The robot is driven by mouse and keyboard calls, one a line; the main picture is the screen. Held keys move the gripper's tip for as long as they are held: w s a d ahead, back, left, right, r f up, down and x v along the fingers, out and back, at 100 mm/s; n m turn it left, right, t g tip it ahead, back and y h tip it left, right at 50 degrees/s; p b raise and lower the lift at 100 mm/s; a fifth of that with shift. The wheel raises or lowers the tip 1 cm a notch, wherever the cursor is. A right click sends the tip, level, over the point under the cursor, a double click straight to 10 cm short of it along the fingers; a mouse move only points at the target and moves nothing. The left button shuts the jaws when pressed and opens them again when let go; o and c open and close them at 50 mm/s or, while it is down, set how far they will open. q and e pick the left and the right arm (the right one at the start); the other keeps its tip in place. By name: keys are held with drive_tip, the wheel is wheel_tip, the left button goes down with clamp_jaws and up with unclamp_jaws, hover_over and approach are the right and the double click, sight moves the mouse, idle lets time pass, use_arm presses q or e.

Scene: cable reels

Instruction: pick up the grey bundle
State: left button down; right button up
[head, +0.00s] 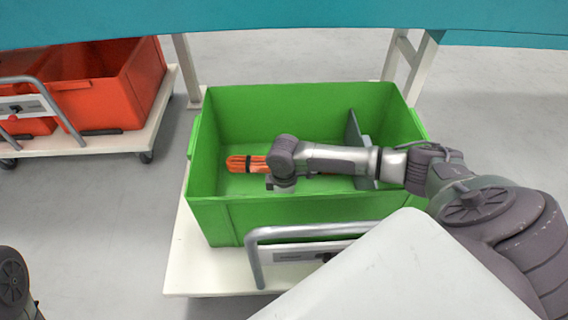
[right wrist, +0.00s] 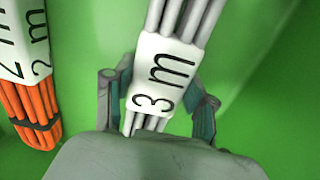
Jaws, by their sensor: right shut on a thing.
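The grey bundle (right wrist: 146,120) shows in the right wrist view as a sheaf of grey rods or cables with a white label reading "3 m". My right gripper (right wrist: 158,78) has one finger on each side of the bundle at the label and is shut on it. In the head view my right gripper (head: 284,184) is down inside the green crate (head: 270,212), mostly hidden under my wrist. The grey bundle cannot be made out there. My left gripper is out of view.
An orange bundle (head: 243,163) lies in the crate beside my gripper; it also shows in the right wrist view (right wrist: 36,110), with a white label. A grey plate (head: 353,138) stands at the crate's right. Red crates (head: 140,82) sit on another cart, left.

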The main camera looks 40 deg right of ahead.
clamp_jaws()
